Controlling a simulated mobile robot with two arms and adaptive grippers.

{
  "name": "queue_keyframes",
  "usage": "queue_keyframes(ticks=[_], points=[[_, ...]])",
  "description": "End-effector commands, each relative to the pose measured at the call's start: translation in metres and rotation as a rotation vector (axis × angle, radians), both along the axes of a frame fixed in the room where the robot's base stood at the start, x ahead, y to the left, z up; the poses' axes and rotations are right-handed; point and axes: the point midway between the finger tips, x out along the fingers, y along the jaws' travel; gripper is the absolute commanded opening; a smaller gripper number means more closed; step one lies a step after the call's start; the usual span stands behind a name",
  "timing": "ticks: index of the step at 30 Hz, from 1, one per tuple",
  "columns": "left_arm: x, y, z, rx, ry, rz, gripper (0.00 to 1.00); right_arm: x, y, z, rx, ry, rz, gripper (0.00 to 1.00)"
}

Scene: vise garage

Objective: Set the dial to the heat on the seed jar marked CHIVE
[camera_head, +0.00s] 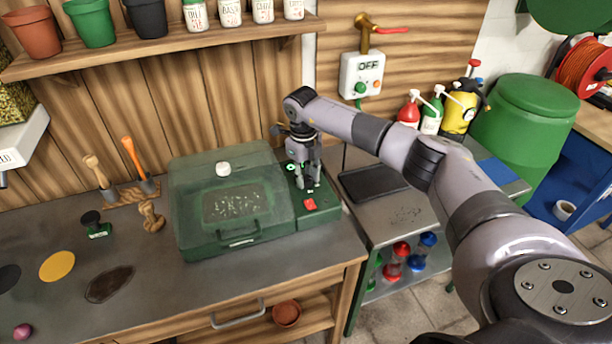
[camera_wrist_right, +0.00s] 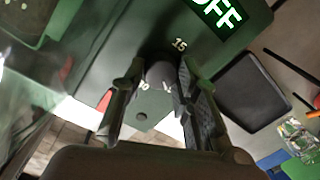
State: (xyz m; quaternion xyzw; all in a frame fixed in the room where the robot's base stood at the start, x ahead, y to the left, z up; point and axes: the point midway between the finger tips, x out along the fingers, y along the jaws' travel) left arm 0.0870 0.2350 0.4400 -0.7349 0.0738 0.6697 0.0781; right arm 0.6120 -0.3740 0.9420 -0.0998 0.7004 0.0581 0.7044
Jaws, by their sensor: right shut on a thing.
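A green propagator box (camera_head: 184,225) with a clear lid stands on the bench. Its right-hand control panel (camera_head: 318,217) carries a red switch (camera_head: 310,204) and a dark dial. My right gripper (camera_head: 306,186) reaches down over this panel and hides most of the dial. In the right wrist view the fingers are shut on the dial (camera_wrist_right: 161,72), one on each side. A 15 and other partly hidden marks show around it, and a lit display (camera_wrist_right: 220,12) reads OFF. Small seed jars (camera_head: 230,12) stand on the shelf; their labels are too small to read surely. My left gripper is out of view.
A wall box (camera_head: 361,75) with an OFF display hangs behind my right arm. A dark tray (camera_head: 373,184) lies on the metal table to the right. Hand tools (camera_head: 134,158) stand behind the bench's left part. Pots (camera_head: 90,22) share the shelf.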

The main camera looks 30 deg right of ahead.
Motion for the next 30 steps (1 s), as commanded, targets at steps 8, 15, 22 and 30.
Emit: queue_keyframes(ticks=[8, 15, 22, 30], points=[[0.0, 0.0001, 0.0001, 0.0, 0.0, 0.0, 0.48, 0.0005, -0.0007, 0.0009, -0.001, -0.001, -0.004, 0.01], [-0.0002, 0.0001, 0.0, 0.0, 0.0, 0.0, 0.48, 0.0004, -0.0005, 0.0008, -0.001, -0.001, -0.003, 0.39], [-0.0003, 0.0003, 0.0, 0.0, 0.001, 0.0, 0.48, 0.0003, -0.0002, 0.0003, 0.0, -0.001, -0.002, 0.49], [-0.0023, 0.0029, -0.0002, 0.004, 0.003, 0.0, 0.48, 0.0005, 0.0001, 0.004, 0.0, -0.002, -0.002, 0.49]])
